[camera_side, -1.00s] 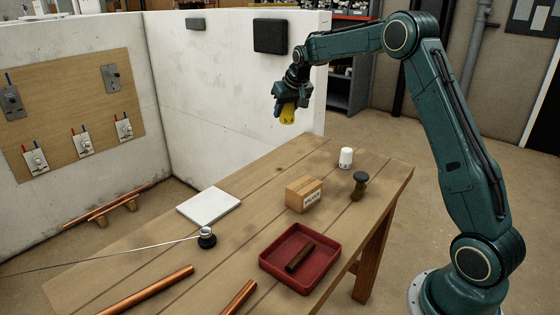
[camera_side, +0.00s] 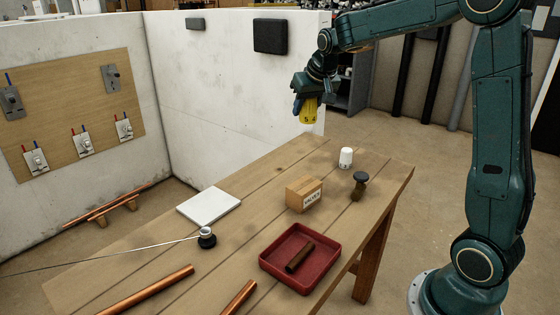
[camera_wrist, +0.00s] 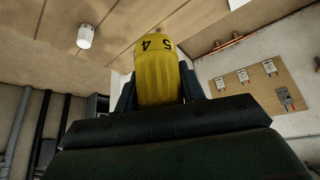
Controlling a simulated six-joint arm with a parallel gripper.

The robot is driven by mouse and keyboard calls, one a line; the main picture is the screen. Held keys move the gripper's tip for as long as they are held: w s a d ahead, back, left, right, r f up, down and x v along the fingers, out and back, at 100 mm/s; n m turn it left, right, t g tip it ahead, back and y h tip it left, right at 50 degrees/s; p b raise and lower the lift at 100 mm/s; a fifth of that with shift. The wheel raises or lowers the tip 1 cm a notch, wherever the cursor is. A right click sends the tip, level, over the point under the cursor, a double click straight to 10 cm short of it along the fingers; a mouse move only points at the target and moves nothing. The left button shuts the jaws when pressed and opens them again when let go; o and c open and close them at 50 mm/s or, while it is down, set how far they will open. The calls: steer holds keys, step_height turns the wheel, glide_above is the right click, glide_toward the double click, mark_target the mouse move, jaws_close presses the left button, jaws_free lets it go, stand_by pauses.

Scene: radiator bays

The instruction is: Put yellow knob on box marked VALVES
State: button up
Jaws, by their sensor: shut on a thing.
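My gripper (camera_side: 299,105) is shut on the yellow knob (camera_side: 309,109) and holds it in the air above the far end of the workbench. In the wrist view the knob (camera_wrist: 157,72) sits between the jaws, with dark digits 4 and 5 on its end. The box marked VALVES (camera_side: 304,194) is a small brown cardboard box on the bench, its white label facing front right. The knob is well above and behind the box, apart from it. The box cannot be made out in the wrist view.
A white knob (camera_side: 346,157) and a dark-topped knob (camera_side: 359,184) stand right of the box. A red tray (camera_side: 269,259) with a dark brown bar lies in front. A white tile (camera_side: 209,205), a black tape spool (camera_side: 207,239) and copper pipes (camera_side: 149,290) lie leftward. The bench's far end is clear.

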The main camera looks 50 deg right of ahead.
step_height(320, 180, down, 16)
steer(key=shift+r, duration=0.15)
stand_by(0.5)
steer(key=shift+f, duration=2.15)
steer(key=shift+f, duration=0.1)
steer(key=o, duration=1)
